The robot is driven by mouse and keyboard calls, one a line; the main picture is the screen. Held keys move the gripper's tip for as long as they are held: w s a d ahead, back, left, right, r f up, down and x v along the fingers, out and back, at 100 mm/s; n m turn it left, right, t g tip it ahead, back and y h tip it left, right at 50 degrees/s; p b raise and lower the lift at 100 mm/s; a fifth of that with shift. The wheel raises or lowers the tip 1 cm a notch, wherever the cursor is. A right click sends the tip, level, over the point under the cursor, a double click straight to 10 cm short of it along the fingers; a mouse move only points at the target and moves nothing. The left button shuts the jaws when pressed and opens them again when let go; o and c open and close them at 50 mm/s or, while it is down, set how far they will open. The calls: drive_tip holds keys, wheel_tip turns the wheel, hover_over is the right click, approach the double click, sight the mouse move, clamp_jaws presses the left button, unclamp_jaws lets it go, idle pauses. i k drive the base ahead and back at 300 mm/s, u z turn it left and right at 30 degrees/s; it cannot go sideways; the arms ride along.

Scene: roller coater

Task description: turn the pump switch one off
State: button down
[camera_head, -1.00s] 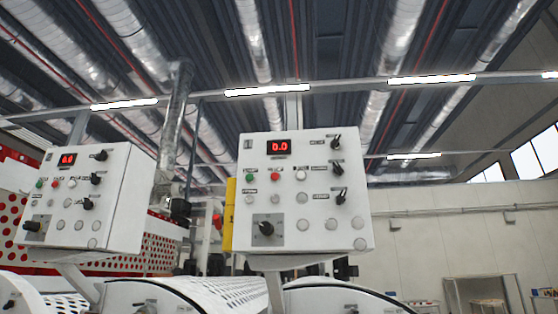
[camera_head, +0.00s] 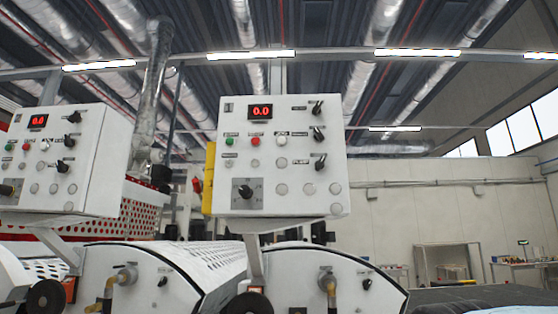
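A white control box (camera_head: 264,119) stands on a post in the middle of the view, with a red display (camera_head: 260,111) reading 0.0. Three black rotary switches run down its right side: a top one (camera_head: 318,107), a middle one (camera_head: 318,133) and a bottom one (camera_head: 320,162). The small label (camera_head: 300,162) beside the bottom switch looks like "PUMP", though the print is hard to read. A larger black knob (camera_head: 246,191) sits at the lower left. I cannot tell which switch is pump switch one. My gripper is not in view.
A similar white box (camera_head: 95,140) with its own switches stands at the left. Rounded white machine housings (camera_head: 330,275) with pipe fittings (camera_head: 328,282) lie below the boxes. A yellow part (camera_head: 209,180) is behind the middle box. Work tables (camera_head: 520,265) stand far right.

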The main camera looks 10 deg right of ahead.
sight(320, 165)
drive_tip(key=z, duration=1.25)
drive_tip(key=k, duration=1.6)
drive_tip(key=u, duration=0.45)
drive_tip(key=i, duration=1)
drive_tip(key=z, duration=0.05)
